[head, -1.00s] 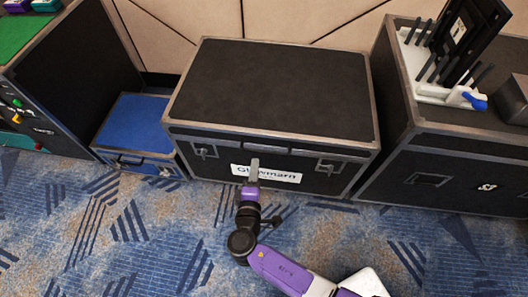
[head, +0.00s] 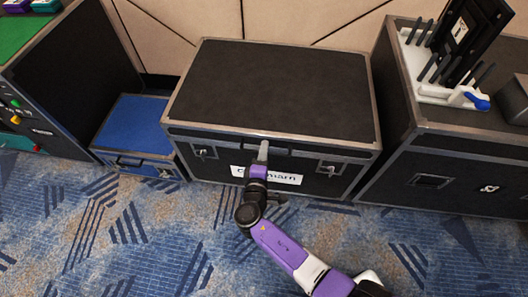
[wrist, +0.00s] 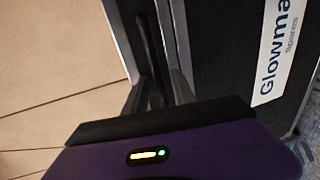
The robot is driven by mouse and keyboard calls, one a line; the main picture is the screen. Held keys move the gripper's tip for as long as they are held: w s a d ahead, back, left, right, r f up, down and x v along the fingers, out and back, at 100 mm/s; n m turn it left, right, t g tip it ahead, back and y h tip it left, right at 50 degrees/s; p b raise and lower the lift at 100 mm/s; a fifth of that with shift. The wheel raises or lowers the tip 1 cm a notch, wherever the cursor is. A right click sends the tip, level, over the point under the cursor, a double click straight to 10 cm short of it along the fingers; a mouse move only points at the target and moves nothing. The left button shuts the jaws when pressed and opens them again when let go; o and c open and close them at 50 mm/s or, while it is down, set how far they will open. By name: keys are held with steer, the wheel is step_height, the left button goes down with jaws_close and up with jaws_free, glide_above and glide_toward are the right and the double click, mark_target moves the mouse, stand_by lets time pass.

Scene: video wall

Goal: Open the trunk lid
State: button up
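The trunk (head: 200,170) is a black case with metal edges and a white "Glowmarn" label (head: 285,178) on its front. Its flat lid (head: 275,85) is down. A dark handle (head: 280,152) sits at the middle of the lid's front edge; it also shows in the wrist view (wrist: 148,45). My gripper (head: 263,147) is at this handle, in front of the trunk, and hides part of the label. In the wrist view my gripper's two grey fingers (wrist: 158,92) stand apart, one on each side of the handle's line. Whether they touch it I cannot tell.
Latches flank the label, left (head: 204,151) and right (head: 328,167). A small blue case (head: 135,125) stands left of the trunk. A black case (head: 450,160) with a white rack (head: 440,92) stands close on the right. A panelled wall (head: 280,18) is behind. Carpet in front is open.

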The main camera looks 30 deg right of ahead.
jaws_close()
stand_by(1.4)
